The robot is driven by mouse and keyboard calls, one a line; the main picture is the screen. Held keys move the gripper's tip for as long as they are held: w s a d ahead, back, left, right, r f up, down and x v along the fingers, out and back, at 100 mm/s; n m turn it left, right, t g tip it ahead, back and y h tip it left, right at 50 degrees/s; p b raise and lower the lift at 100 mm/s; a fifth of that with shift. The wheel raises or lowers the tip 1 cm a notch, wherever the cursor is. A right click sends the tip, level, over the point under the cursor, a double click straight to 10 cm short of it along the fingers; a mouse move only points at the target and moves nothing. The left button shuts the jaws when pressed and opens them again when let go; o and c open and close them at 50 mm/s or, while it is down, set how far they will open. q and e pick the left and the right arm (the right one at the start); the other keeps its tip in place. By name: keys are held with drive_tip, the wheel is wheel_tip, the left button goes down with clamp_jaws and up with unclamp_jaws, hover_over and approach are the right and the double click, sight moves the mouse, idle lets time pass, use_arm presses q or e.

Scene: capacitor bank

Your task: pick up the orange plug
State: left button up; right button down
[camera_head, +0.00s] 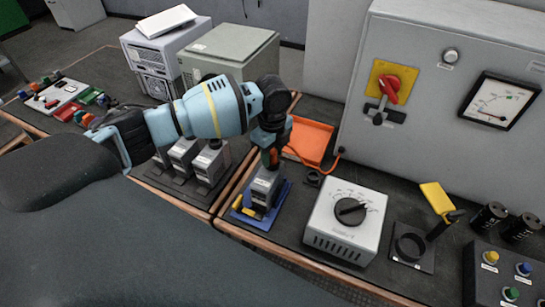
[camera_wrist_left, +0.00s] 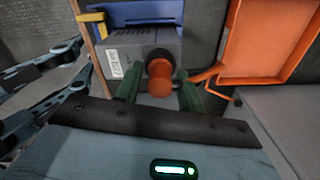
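The orange plug (camera_wrist_left: 160,80) is in the middle of the left wrist view, seen end-on against a grey box-shaped unit (camera_wrist_left: 112,62) with a white label. In the head view the plug (camera_head: 273,158) is a small orange patch above the grey unit (camera_head: 264,186). My left gripper (camera_wrist_left: 160,84) has its green fingers on either side of the plug, with a narrow gap showing on each side. It looks open around the plug; in the head view the gripper (camera_head: 270,146) is over the unit and partly hides it. My right gripper is in neither view.
The unit stands on a blue tray (camera_head: 241,217). An orange tray (camera_head: 312,137) and orange cable (camera_head: 301,158) lie behind it. Several similar units (camera_head: 211,162) stand to the left. A white dial box (camera_head: 345,222) and a large grey cabinet (camera_head: 440,95) are to the right.

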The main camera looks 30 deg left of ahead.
sight(273, 151)
use_arm(q)
drive_tip(key=c, duration=0.7)
drive_tip(key=shift+c, duration=0.2)
drive_tip(key=shift+r, duration=0.15)
